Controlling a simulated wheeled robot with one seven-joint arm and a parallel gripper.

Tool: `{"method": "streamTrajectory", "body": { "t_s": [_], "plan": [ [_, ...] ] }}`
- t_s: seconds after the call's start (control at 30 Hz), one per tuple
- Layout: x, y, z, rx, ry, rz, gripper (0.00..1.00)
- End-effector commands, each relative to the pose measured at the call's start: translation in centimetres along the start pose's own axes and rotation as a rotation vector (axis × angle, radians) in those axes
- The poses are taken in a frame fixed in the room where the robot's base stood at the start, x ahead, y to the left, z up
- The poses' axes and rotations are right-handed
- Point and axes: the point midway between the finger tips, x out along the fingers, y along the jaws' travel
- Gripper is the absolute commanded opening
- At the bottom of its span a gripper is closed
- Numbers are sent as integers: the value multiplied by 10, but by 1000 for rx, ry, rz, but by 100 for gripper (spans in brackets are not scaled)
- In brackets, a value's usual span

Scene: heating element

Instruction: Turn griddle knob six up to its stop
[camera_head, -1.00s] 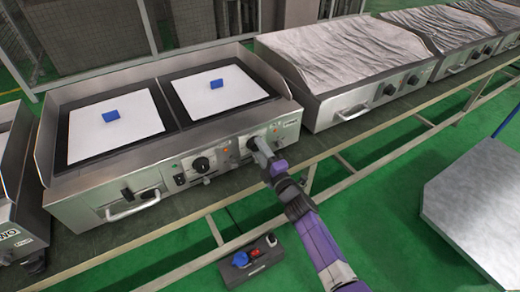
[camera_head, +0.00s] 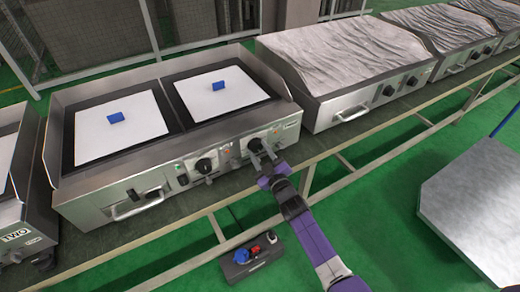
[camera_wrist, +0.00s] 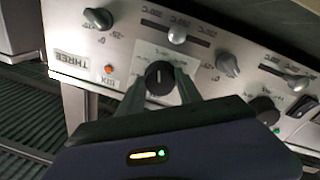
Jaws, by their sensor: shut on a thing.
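The griddle (camera_head: 165,170) has two flat plates and a front panel with black knobs. Knob six (camera_head: 255,146) is at the right of this panel.
An orange lamp (camera_wrist: 108,69) and several small levers (camera_wrist: 177,35) are near the knob. Another black knob (camera_head: 204,166) sits to the left. A blue block (camera_head: 217,85) rests on each plate's white sheet. A similar griddle (camera_head: 370,98) stands to the right. Green floor lies in front.

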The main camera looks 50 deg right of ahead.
Motion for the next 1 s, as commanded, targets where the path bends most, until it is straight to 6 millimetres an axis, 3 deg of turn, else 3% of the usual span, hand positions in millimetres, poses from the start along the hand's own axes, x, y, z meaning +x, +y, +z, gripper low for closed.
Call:
{"method": "streamTrajectory", "body": {
  "t_s": [0.6,1.0],
  "plan": [
    [-1,0,-2,574,-55,-8,1],
    [-1,-1,-2,831,-75,-12,1]
  ]
}}
